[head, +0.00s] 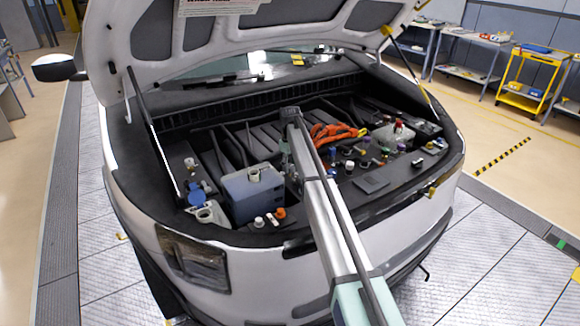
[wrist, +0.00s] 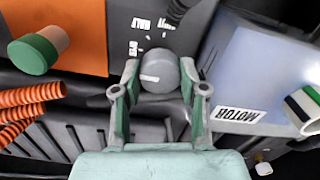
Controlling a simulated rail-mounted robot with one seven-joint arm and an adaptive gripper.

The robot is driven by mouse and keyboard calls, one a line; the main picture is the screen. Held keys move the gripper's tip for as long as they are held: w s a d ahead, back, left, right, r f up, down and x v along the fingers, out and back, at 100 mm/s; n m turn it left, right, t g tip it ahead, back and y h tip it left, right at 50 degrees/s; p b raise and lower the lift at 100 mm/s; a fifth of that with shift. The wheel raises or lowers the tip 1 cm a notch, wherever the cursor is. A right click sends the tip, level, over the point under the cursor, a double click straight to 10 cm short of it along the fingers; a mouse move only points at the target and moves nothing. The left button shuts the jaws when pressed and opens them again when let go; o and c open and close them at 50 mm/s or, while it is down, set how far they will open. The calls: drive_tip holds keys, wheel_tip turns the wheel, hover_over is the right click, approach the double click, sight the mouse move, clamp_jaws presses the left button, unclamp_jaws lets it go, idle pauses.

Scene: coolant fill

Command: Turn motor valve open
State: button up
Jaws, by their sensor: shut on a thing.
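A grey round knob (wrist: 158,72), the motor valve as far as I can tell, stands on a dark panel with small white upside-down labels (wrist: 150,28) beside it. My gripper (wrist: 159,70) has its two green-grey fingers on either side of the knob and is shut on it. In the head view my gripper (head: 285,158) is low in the engine bay, just right of a pale blue tank (head: 250,195), and the knob is hidden there. The tank (wrist: 262,65) also shows in the wrist view, with a MOTOR label (wrist: 237,115).
Orange hoses (head: 335,132) run behind and right of my arm. An orange block (wrist: 60,25) with a green cap (wrist: 34,54) is close on the left in the wrist view. Several small caps crowd the right bay. The raised hood (head: 190,40) hangs above.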

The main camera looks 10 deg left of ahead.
sight(290, 166)
drive_tip(key=shift+n, duration=0.3)
drive_tip(key=o, duration=1.1)
drive_tip(key=shift+o, duration=0.2)
wheel_tip(290, 166, up, 12)
